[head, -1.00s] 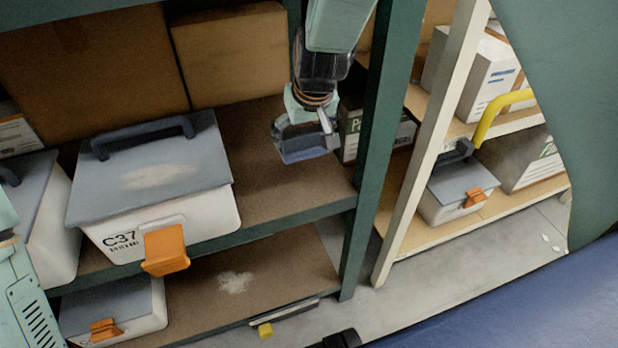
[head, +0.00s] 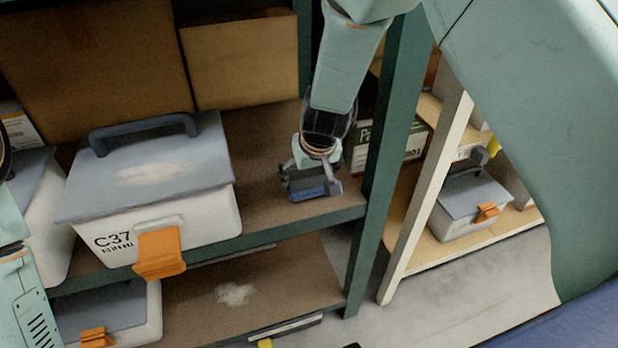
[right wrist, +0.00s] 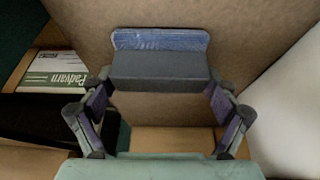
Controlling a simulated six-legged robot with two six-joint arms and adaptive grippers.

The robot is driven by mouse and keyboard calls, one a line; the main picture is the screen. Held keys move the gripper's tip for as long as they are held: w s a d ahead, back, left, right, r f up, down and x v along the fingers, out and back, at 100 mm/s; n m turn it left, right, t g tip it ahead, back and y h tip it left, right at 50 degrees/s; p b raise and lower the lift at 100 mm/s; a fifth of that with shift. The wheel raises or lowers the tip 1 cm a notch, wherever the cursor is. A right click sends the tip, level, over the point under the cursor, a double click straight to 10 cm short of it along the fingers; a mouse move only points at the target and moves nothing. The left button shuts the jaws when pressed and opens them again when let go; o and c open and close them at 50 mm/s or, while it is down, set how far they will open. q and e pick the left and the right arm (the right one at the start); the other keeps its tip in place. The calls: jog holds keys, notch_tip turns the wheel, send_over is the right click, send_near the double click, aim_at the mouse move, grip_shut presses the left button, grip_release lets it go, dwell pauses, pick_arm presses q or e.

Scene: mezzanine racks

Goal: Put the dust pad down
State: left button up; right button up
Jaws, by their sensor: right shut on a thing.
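My right gripper (head: 312,178) hangs low over the right end of the brown middle shelf (head: 262,204), near its front edge. It is shut on the dust pad (head: 309,194), which has a dark grey body and a blue underside. In the right wrist view the pad's blue edge (right wrist: 160,39) shows beyond the grey block, with my fingers on both sides of it. The pad is at or just above the board; I cannot tell whether it touches.
The white C37 bin (head: 150,215), with a dusty grey lid and orange latch, stands left on the same shelf. Cardboard boxes (head: 240,58) stand behind. A green post (head: 384,150) rises close on the right. A dust patch (head: 234,294) lies on the lower shelf.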

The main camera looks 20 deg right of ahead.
jog(key=shift+w+d+f, duration=0.1)
jog(key=shift+w+d, duration=0.1)
jog(key=shift+d, duration=0.05)
jog(key=shift+s+a+f, duration=0.1)
jog(key=shift+a+f, duration=0.1)
jog(key=o, duration=0.7)
jog(key=shift+o, duration=0.4)
jog(key=shift+d, duration=0.1)
jog(key=shift+r, duration=0.1)
jog(key=shift+r, duration=0.5)
jog(key=p+v, duration=0.1)
jog(key=v, duration=1)
jog(key=shift+s+p, duration=0.15)
jog(key=shift+p, duration=0.2)
jog(key=shift+r, duration=0.1)
